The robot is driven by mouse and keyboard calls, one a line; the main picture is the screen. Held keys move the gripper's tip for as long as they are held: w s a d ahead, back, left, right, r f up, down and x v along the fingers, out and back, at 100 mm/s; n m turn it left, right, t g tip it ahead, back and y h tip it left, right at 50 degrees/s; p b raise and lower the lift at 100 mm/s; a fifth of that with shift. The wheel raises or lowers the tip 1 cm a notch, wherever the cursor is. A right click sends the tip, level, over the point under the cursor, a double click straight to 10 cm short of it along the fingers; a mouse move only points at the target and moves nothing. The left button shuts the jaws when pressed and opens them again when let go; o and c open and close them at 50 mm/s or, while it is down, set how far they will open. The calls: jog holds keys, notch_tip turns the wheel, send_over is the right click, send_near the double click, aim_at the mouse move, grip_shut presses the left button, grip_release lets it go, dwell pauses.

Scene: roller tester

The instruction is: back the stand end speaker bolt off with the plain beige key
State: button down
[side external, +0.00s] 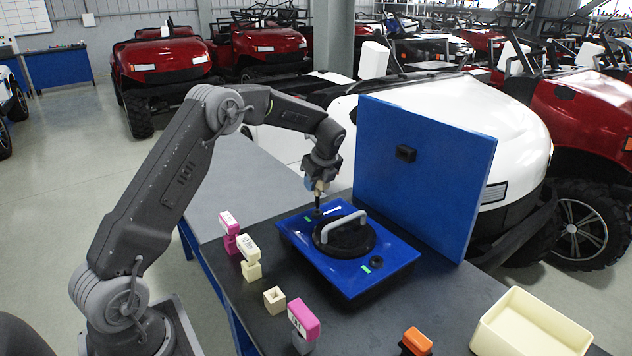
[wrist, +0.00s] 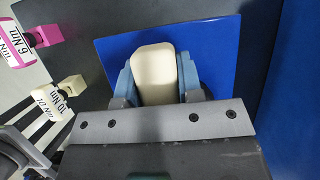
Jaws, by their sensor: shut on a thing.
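My gripper (side external: 319,184) is shut on the plain beige key, whose rounded beige head (wrist: 154,75) shows between the blue-grey fingers in the wrist view. In the side view, the key's dark shaft (side external: 317,205) points down at the far left corner of the blue plate (side external: 390,262). Its tip is at or just above a dark bolt there; I cannot tell if it is seated. A round black speaker (side external: 347,240) with a grey handle (side external: 343,226) sits mid-plate. Another dark bolt (side external: 376,262) is at the plate's near side. Each bolt has a green mark beside it.
An upright blue panel (side external: 425,170) stands close behind the plate. Labelled magenta (side external: 229,222) and beige (side external: 248,249) keys, an empty beige holder (side external: 274,299), a magenta-topped key (side external: 303,319) and an orange one (side external: 416,342) line the front. A beige bin (side external: 530,335) is at right.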

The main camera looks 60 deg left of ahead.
jog(key=shift+f, duration=0.1)
jog(key=shift+f, duration=0.4)
jog(key=shift+f, duration=0.3)
jog(key=shift+f, duration=0.3)
dwell(0.3)
jog(key=n+g, duration=0.1)
jog(key=n, duration=0.4)
jog(key=shift+s+f+g, duration=0.1)
jog(key=shift+s+g, duration=0.05)
jog(key=shift+g, duration=0.25)
